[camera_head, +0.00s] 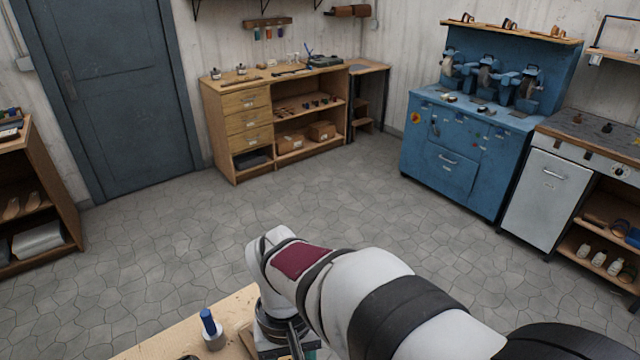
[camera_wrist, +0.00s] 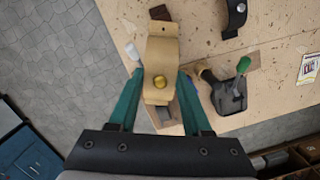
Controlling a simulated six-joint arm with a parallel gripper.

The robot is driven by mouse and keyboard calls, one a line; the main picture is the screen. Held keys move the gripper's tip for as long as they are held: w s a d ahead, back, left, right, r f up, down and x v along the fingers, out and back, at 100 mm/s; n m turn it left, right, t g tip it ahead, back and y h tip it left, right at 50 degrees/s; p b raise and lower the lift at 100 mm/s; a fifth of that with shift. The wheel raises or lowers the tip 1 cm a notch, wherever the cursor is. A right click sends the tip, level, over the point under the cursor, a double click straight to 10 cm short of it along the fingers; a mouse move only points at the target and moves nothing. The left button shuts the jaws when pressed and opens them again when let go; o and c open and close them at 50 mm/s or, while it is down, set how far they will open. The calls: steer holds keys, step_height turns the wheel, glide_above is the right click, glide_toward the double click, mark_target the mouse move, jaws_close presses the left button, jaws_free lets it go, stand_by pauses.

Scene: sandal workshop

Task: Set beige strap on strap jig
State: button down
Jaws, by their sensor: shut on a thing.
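In the wrist view the beige strap (camera_wrist: 160,52) is a tan, curved band with a round brass stud near its lower end. It sits between the green fingers of my gripper (camera_wrist: 162,80), which is shut on it. A light wooden block with a grey part (camera_wrist: 168,118) shows below the strap, partly covered by it; I cannot tell whether this is the strap jig or whether the strap touches it. In the head view my arm hides the strap.
The workbench (camera_wrist: 275,35) bears a black strap (camera_wrist: 235,15), a small brown piece (camera_wrist: 160,12), a dark item with a green-topped tool (camera_wrist: 243,65) and a printed card (camera_wrist: 308,68). In the head view a blue-handled item (camera_head: 209,322) stands near the bench's edge.

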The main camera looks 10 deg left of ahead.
steer(key=w+d+r+m, duration=0.2)
steer(key=w+d+r, duration=0.3)
steer(key=d, duration=0.3)
steer(key=w+d+r+m, duration=0.2)
steer(key=w+d+r, duration=0.3)
steer(key=d, duration=0.3)
steer(key=a+f+n, duration=0.4)
steer(key=a, duration=0.9)
steer(key=a+f+n, duration=0.4)
steer(key=a+n, duration=0.1)
steer(key=a, duration=0.8)
steer(key=shift+h, duration=0.3)
steer(key=f, duration=1.3)
steer(key=shift+w+a, duration=0.35)
steer(key=shift+w, duration=0.05)
steer(key=w+d, duration=0.1)
steer(key=w+d+f, duration=0.1)
steer(key=d, duration=0.1)
steer(key=shift+w+f, duration=0.2)
steer(key=shift+w, duration=0.2)
steer(key=shift+a+f, duration=0.1)
